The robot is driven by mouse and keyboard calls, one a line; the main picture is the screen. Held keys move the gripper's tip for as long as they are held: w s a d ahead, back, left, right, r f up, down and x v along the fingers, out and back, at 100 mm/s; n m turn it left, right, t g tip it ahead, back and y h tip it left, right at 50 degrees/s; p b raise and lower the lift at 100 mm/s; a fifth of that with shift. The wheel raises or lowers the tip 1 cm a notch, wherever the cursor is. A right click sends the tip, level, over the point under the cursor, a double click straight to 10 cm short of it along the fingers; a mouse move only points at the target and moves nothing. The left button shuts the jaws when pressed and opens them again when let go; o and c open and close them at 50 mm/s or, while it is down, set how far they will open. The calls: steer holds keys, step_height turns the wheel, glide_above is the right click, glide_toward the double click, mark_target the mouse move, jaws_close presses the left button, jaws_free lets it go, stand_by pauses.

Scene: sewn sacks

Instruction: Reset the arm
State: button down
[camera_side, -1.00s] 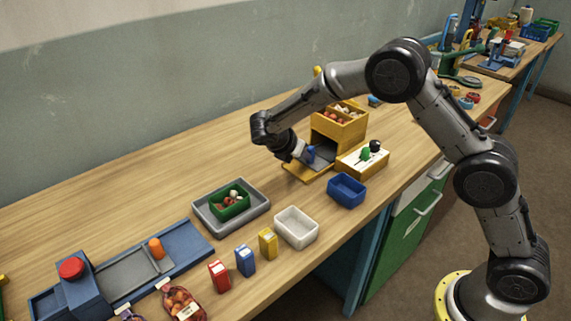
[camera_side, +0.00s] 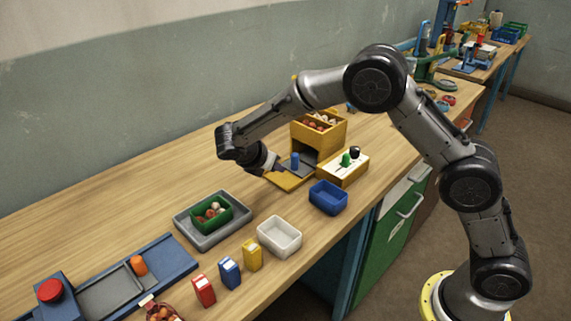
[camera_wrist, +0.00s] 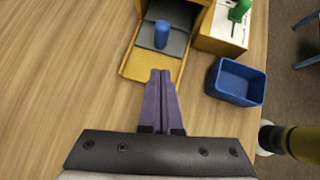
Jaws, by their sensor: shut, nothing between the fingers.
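My gripper (camera_wrist: 160,78) is shut and empty, its two purple fingers pressed together in the wrist view. It points at the front edge of the yellow dispenser's tray. In the side view my gripper (camera_side: 275,166) is beside the tray, its fingertips partly hard to make out. The yellow dispenser (camera_side: 329,131) holds several round red and pale items on top.
A board with a green lever (camera_side: 346,159) and a black knob stands right of the dispenser. A blue bin (camera_side: 328,197), a white bin (camera_side: 280,236), a grey tray (camera_side: 183,220) with a green box, and red, blue and yellow cartons stand nearer. The bench left of the dispenser is clear.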

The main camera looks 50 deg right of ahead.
steer(key=v, duration=0.7)
steer(key=s+d+r+m, duration=0.2)
steer(key=d+r, duration=0.3)
steer(key=r, duration=0.4)
steer(key=s+d+r+m+y, duration=0.1)
steer(key=s+d+r+m, duration=0.15)
steer(key=s, duration=0.35)
steer(key=s+d+r+m+y, duration=0.2)
steer(key=s+d+r, duration=0.1)
steer(key=s+r, duration=0.15)
steer(key=s+f+m+t+y, duration=0.15)
steer(key=s+m, duration=0.35)
steer(key=s, duration=0.8)
steer(key=s+a+f+m+t+y, duration=0.2)
steer(key=s+a+f+m+y, duration=0.2)
steer(key=s+f+m, duration=0.3)
steer(key=shift+m, duration=1.05)
steer(key=shift+s+a+r, duration=0.1)
